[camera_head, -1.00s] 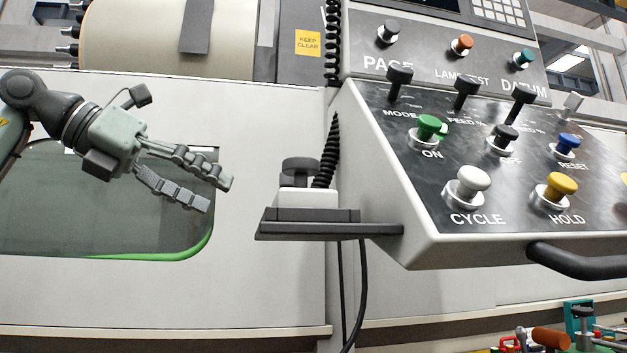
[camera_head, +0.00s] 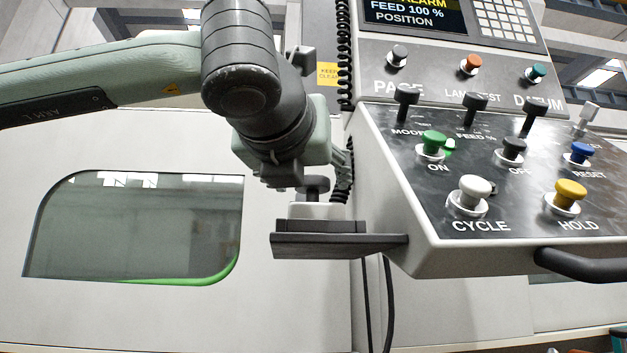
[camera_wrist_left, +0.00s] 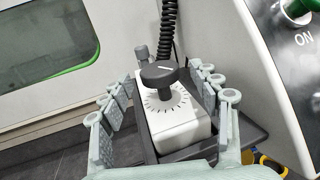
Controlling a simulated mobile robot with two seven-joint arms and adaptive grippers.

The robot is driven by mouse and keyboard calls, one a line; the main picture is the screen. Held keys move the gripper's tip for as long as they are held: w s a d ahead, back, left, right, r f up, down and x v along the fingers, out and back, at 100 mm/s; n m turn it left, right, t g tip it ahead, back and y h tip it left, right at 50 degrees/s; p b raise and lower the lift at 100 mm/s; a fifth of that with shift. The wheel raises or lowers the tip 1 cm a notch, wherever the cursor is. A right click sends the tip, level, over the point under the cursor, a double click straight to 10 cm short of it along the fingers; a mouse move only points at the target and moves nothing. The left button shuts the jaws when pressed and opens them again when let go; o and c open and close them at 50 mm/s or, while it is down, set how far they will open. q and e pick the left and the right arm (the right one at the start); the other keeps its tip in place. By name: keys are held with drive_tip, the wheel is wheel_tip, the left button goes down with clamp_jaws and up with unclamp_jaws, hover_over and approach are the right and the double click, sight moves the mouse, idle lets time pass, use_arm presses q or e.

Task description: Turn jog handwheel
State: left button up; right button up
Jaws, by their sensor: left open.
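The jog handwheel is a dark round knob (camera_head: 314,185) on a white box (camera_head: 318,210), standing on a dark shelf (camera_head: 340,246) at the panel's left side. In the left wrist view the handwheel (camera_wrist_left: 158,74) shows from above, with a ring of tick marks on the white box around it. My left gripper (camera_wrist_left: 163,78) is open, one finger on each side of the handwheel and box, with gaps visible. In the head view my left gripper (camera_head: 318,165) is over the handwheel and partly hides it. My right gripper is not in view.
A sloped control panel (camera_head: 470,215) with several buttons and levers stands just right of the handwheel. A coiled black cable (camera_wrist_left: 167,30) runs up behind the box. A windowed machine door (camera_head: 140,230) is at left. A dark handle (camera_head: 580,262) sticks out below the panel.

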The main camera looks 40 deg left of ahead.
sight(309, 179)
use_arm(q)
drive_tip(key=shift+x, duration=1.55)
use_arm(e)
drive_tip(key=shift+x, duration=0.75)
use_arm(q)
drive_tip(key=shift+c, duration=0.5)
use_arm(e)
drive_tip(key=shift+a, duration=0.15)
use_arm(q)
drive_tip(key=c, duration=1.1)
drive_tip(key=shift+o, duration=0.2)
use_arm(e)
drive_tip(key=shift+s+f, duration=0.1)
use_arm(q)
drive_tip(key=shift+h, duration=0.3)
